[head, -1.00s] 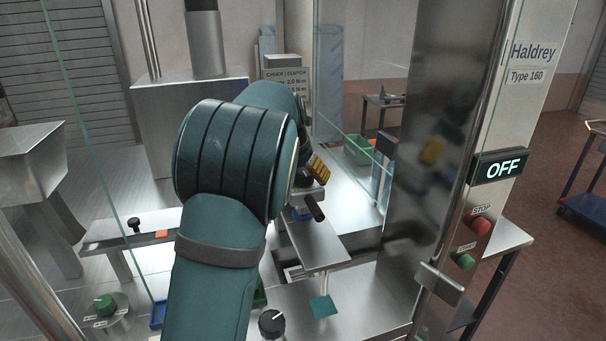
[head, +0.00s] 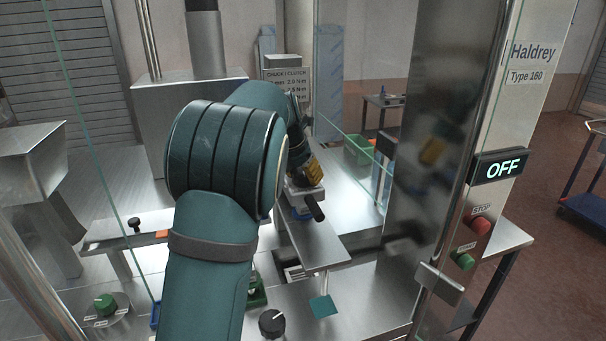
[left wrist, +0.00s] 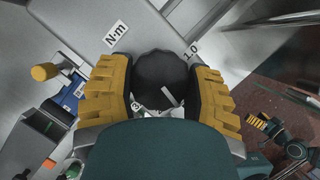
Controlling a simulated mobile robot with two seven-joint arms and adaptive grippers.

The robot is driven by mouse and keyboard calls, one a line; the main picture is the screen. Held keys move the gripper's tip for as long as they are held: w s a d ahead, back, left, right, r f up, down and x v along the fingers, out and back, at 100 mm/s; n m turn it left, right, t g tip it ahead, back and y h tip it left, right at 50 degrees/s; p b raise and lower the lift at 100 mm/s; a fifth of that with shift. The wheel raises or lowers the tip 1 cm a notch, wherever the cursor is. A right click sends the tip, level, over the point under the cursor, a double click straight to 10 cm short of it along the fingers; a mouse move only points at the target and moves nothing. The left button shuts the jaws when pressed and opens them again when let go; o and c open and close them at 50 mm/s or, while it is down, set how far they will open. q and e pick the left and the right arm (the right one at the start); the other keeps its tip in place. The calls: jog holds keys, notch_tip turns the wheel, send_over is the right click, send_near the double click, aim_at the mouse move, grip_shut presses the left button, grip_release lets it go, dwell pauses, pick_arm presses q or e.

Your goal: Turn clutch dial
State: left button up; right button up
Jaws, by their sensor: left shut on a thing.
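The clutch dial (left wrist: 160,82) is a dark, scalloped round knob with a short white pointer bar, seen in the left wrist view. It sits between the two yellow ribbed finger pads of my left gripper (left wrist: 162,92), which is shut on it. An "N·m" label (left wrist: 117,34) and a "1.0" label (left wrist: 190,50) are on the grey panel around it. A further label below the dial is partly hidden. In the head view my left gripper (head: 312,172) is beyond my forearm, and I cannot make out the dial there.
A black knob (head: 272,323) and a green knob (head: 105,304) are on the front ledge. A glass pane edge (head: 352,160) runs beside my left gripper. A shiny steel column (head: 432,150) stands right, with an "OFF" display (head: 501,168), red button (head: 480,226) and green button (head: 464,261).

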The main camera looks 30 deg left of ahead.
pick_arm(q)
jog(key=m+h, duration=0.1)
jog(key=m, duration=0.2)
jog(key=m+h, duration=0.1)
jog(key=m, duration=0.2)
jog(key=shift+g, duration=0.4)
dwell(0.3)
jog(key=o, duration=1.2)
jog(key=v, duration=1.2)
jog(key=shift+w+a, duration=0.1)
jog(key=shift+f, duration=0.1)
